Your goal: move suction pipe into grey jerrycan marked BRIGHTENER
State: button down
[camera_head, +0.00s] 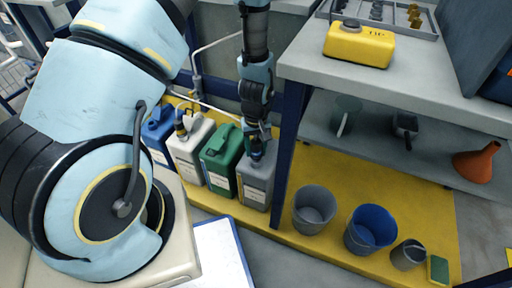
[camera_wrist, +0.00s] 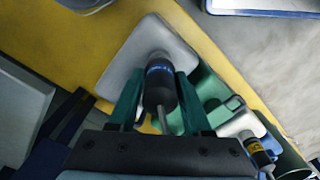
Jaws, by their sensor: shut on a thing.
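The grey jerrycan (camera_head: 255,184) stands at the right end of a row of jerrycans on the yellow floor platform. Its front label is too small to read. In the wrist view the grey jerrycan (camera_wrist: 133,50) lies beyond my fingertips. My gripper (camera_head: 257,136) is over the can's top, and in the wrist view my gripper (camera_wrist: 158,88) has its two green fingers on either side of the suction pipe's black head (camera_wrist: 160,82), which has a blue band. The head also shows just under my gripper in the head view (camera_head: 257,152). Whether the pipe's lower end is inside the can is hidden.
Green (camera_head: 219,165), white (camera_head: 188,152) and blue (camera_head: 157,135) jerrycans stand left of the grey one. Another pipe head with a yellow band (camera_head: 181,130) is at the white can. A blue table leg (camera_head: 288,150) stands close right. Grey (camera_head: 314,208) and blue (camera_head: 371,228) buckets are further right.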

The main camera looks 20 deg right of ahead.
jog(key=shift+f+b, duration=0.45)
jog(key=shift+f, duration=0.5)
jog(key=shift+c, duration=1.3)
grip_release()
notch_tip(320, 180, up, 11)
jog(key=shift+f+p, duration=0.1)
jog(key=shift+p, duration=0.9)
